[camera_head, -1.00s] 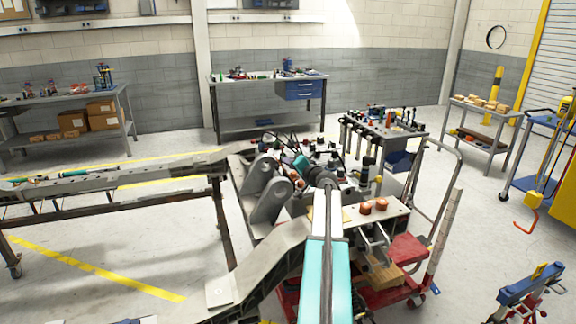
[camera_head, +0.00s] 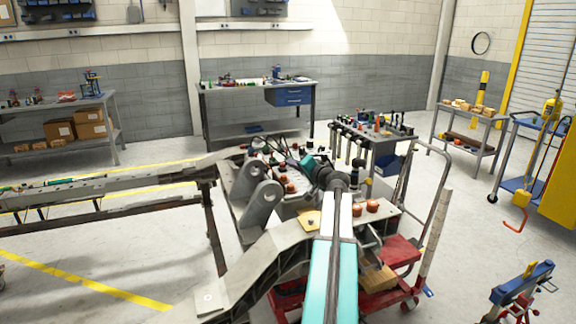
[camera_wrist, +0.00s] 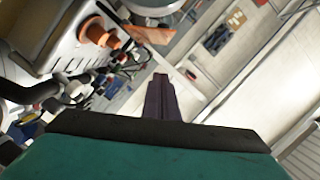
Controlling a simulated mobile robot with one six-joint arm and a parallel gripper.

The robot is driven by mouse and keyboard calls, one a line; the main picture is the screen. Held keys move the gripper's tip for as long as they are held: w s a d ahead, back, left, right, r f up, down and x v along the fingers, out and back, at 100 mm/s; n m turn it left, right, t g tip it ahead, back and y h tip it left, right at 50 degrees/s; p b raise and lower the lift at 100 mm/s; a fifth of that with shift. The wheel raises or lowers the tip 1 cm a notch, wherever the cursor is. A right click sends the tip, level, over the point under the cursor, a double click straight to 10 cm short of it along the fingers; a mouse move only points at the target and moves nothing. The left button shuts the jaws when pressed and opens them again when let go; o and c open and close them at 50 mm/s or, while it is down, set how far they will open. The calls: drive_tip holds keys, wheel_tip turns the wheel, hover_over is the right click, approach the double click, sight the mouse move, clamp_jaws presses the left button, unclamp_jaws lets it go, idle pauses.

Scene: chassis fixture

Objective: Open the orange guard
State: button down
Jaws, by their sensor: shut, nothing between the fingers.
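Two orange rounded pieces (camera_head: 365,207) sit side by side on a light metal plate of the fixture in the head view, just right of my arm. I cannot tell which one is the guard. The wrist view shows an orange stepped piece (camera_wrist: 100,34) at upper left, with a flat orange part (camera_wrist: 150,34) beside it. My gripper (camera_wrist: 161,78) shows as dark fingers pressed together in the wrist view. It is empty and apart from the orange pieces, below and to the right of them in that picture. In the head view its fingertips cannot be made out among the fixture parts.
A grey bracket with round holes (camera_head: 262,203) stands left of my arm. A long metal chassis rail (camera_head: 100,185) runs to the left. A red cart (camera_head: 395,252) with a tall handle stands at the right. A tool cart (camera_head: 372,134) is behind. Open floor lies at the right.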

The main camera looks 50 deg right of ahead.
drive_tip(key=shift+b+v, duration=0.3)
drive_tip(key=shift+v, duration=1.45)
